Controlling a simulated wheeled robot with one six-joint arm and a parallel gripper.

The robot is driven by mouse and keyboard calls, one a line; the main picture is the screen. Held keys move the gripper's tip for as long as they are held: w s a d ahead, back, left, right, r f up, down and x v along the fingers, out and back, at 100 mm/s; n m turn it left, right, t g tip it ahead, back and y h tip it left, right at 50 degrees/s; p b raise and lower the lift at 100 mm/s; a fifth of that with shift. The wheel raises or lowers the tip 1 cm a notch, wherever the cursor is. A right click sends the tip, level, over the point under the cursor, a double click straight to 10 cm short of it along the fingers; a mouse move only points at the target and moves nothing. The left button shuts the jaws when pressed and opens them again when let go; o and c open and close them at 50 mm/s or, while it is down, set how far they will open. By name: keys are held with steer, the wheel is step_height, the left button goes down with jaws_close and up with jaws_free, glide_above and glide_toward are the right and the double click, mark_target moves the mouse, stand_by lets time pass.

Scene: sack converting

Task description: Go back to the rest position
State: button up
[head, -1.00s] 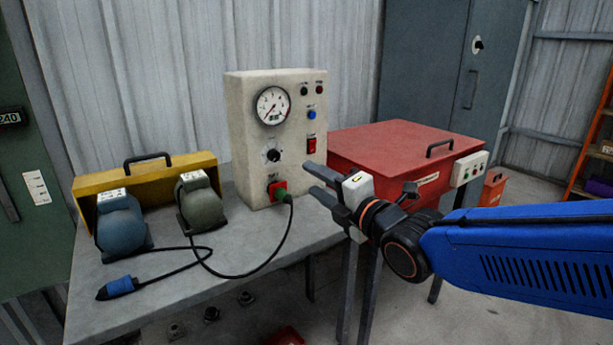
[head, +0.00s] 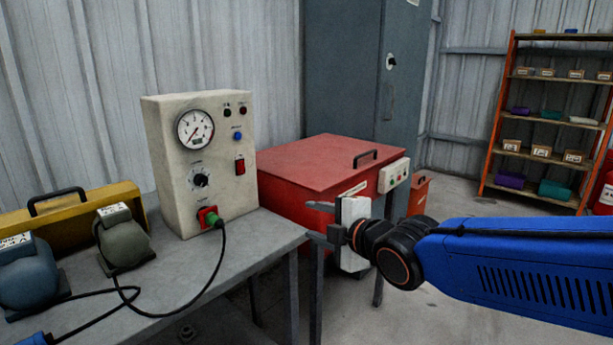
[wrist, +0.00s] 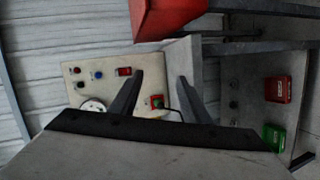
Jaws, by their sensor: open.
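My gripper (head: 322,222) is open and empty in the head view, in front of the red box and to the right of the bench's end. In the wrist view its two fingers (wrist: 158,98) stand apart with nothing held between them. The beige control panel (head: 170,150) with a round gauge stands on the grey bench. A green plug (head: 214,222) with a black cable sits in its red socket, clear of my gripper. The panel also shows in the wrist view (wrist: 110,70), turned on its side.
The grey bench (head: 262,232) holds a blue motor (head: 25,275), a green-grey motor (head: 124,242) and a yellow cover (head: 75,222). A red lidded box (head: 310,165) stands behind my gripper. An orange shelf (head: 500,110) is at the right back. Open floor lies between.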

steer(key=s+d+f+m+g+h, duration=0.1)
steer(key=s+d+f+m+h, duration=0.25)
steer(key=d+m, duration=0.45)
steer(key=s+d+f+m+g+h, duration=0.25)
steer(key=d+f+m, duration=0.2)
steer(key=d, duration=0.75)
steer(key=s+d+f+m+g+h, duration=0.1)
steer(key=s+d+f+m+g, duration=0.1)
steer(key=s, duration=0.6)
steer(key=s+d+f+m+g+h, duration=0.1)
steer(key=s+d+f+m+g, duration=0.1)
steer(key=s+d+f+m, duration=0.2)
steer(key=s+d+m, duration=0.2)
steer(key=s+m, duration=0.1)
steer(key=m, duration=0.1)
steer(key=shift+s+d+f, duration=0.2)
steer(key=shift+s+d, duration=0.15)
steer(key=shift+c, duration=0.6)
